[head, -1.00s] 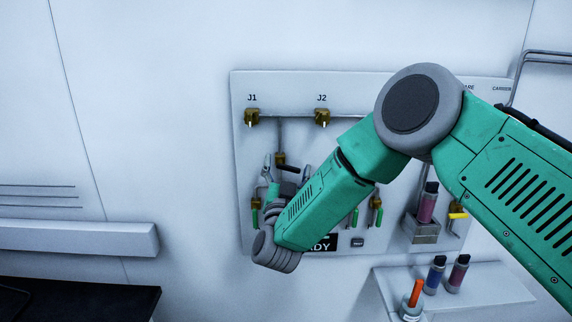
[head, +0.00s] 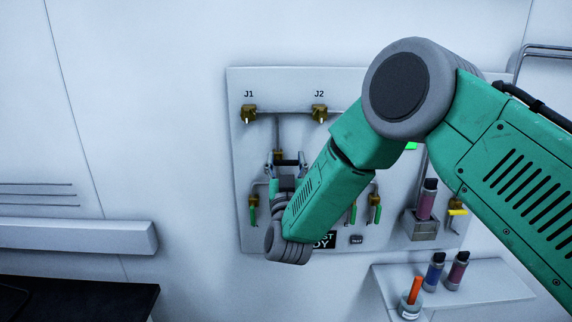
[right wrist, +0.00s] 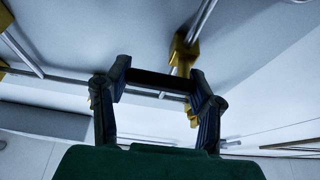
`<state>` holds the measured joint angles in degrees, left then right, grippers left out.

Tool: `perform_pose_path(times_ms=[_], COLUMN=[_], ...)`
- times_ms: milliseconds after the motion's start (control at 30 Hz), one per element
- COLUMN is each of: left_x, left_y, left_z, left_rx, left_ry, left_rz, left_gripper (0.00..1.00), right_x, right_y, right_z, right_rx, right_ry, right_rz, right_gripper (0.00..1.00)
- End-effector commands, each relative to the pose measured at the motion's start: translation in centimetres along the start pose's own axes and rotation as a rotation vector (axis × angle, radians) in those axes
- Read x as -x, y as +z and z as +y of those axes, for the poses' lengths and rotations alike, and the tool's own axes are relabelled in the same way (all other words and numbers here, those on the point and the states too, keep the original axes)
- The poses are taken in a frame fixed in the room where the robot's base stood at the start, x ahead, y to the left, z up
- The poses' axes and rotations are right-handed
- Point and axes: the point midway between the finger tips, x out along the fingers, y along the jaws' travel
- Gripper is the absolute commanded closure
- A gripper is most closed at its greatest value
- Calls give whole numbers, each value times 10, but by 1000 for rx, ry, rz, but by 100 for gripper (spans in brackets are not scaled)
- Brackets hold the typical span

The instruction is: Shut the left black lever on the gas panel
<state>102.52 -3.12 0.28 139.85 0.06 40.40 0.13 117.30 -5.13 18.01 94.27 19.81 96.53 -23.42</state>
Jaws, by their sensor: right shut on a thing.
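The gas panel (head: 255,85) is a pale plate on the wall with labels J1 and J2. The left black lever (head: 288,163) sits on a brass valve below J1 and lies sideways. My right gripper (head: 286,166) reaches up to it with one finger at each side. In the right wrist view, the black lever (right wrist: 160,80) spans the space between the two fingertips (right wrist: 158,87), and the gripper is shut on it. The brass valve body (right wrist: 184,52) is just behind. My right forearm hides the panel's middle. My left gripper is not in view.
Green-handled valves (head: 253,214) hang low on the panel, close to my right gripper. A black display, partly hidden, sits at the panel's bottom. At right, a shelf (head: 490,290) holds two vials and a cup with an orange stick (head: 415,290).

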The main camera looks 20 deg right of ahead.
Motion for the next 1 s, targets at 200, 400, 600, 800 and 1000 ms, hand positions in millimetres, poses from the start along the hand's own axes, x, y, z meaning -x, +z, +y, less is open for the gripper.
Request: perform_pose_path(times_ms=[200, 400, 600, 800, 1000], left_x=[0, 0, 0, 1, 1], left_y=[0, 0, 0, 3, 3], left_z=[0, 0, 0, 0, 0], left_rx=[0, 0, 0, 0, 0], left_ry=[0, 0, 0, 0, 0], left_rz=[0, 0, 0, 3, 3], left_gripper=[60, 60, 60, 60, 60], right_x=[2, 2, 1, 19, 62], right_y=[3, 2, 2, 2, 3], right_z=[0, 0, 0, 0, -1], right_rx=[5, 4, 3, 3, 4], right_ry=[-2, -1, 0, -1, -3], right_rz=[-7, -6, -4, -7, -9], right_gripper=[80, 28, 28, 28, 28])
